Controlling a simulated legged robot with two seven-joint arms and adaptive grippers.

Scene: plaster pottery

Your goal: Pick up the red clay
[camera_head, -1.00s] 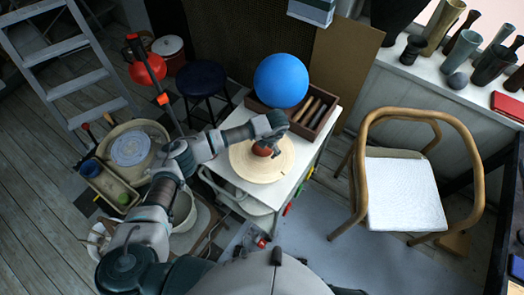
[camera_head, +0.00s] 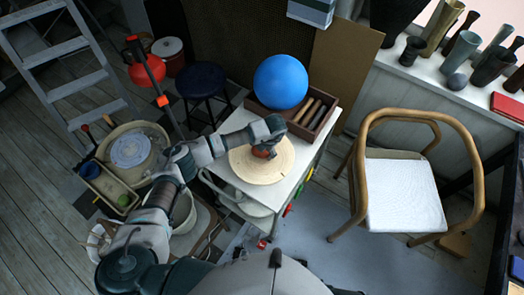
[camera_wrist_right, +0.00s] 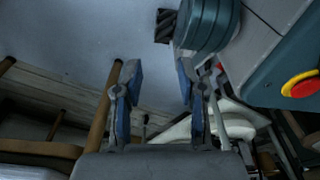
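The red clay (camera_head: 262,153) is a small reddish lump over the middle of the round pale wooden disc (camera_head: 276,171). The disc lies on a white table. My left gripper (camera_head: 267,149) points down at the clay from above and covers most of it. Its fingertips are too small and hidden to tell if they are closed on the clay, or if the clay touches the disc. My right gripper (camera_wrist_right: 160,78) shows in the right wrist view, with its two fingers apart and nothing between them.
A blue ball (camera_head: 281,81) sits on a brown wooden box (camera_head: 329,103) with wooden rollers, behind the disc. A wooden chair with a white seat (camera_head: 404,196) stands to the right. A dark blue stool (camera_head: 201,80) stands behind left. Grey floor is clear between table and chair.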

